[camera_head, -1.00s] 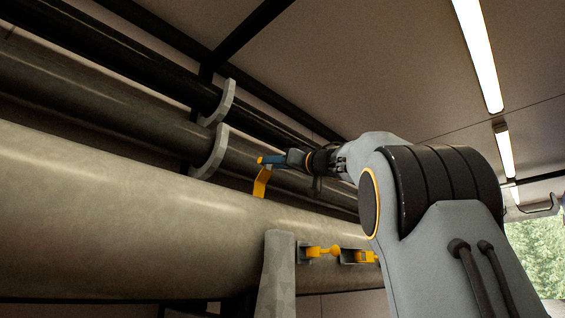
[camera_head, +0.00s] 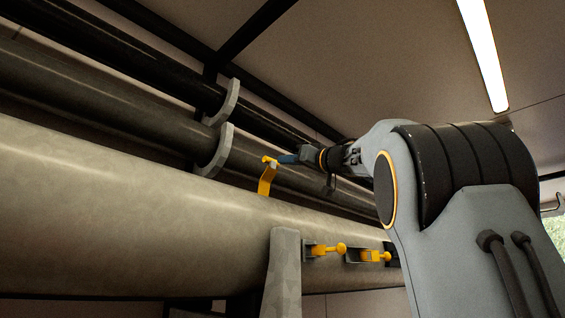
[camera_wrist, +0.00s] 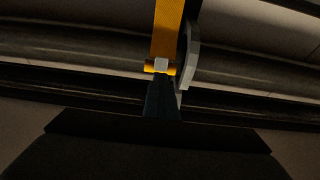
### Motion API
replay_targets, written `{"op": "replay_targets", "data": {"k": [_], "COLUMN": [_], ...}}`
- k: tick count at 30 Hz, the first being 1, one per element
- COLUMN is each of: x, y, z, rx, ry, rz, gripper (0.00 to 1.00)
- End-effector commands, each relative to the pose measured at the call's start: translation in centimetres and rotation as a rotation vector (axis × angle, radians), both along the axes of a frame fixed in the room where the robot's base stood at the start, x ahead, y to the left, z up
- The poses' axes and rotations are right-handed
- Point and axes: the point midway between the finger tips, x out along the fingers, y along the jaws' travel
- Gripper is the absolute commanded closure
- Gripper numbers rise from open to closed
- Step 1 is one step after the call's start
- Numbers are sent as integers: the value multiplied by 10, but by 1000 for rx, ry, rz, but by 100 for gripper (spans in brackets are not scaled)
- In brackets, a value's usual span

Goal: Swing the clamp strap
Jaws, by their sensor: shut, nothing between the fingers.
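The clamp strap (camera_head: 267,181) is a yellow band standing up from the top of the large pale spar (camera_head: 130,190), with a yellow crosspiece at its upper end. My gripper (camera_head: 281,159) is shut and empty, its blue-tipped fingers at the strap's upper end. In the wrist view the strap (camera_wrist: 168,30) runs down from the top edge to a yellow crosspiece with a pale block (camera_wrist: 161,65). My dark shut fingers (camera_wrist: 162,82) point at that block; I cannot tell whether they touch it.
Grey curved hooks (camera_head: 217,150) hold darker spars (camera_head: 110,115) behind and above. A grey upright post (camera_head: 284,270) stands in front of the pale spar. Yellow-knobbed latches (camera_head: 328,249) sit to its right. A ceiling light (camera_head: 482,50) hangs overhead.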

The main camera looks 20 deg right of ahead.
Motion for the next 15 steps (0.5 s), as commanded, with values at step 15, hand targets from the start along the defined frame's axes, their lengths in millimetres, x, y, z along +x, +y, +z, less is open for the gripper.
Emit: {"op": "replay_targets", "data": {"k": [15], "x": [-9], "y": [-4], "z": [-5], "rx": [-1], "ry": [3], "rz": [-1], "gripper": [100]}}
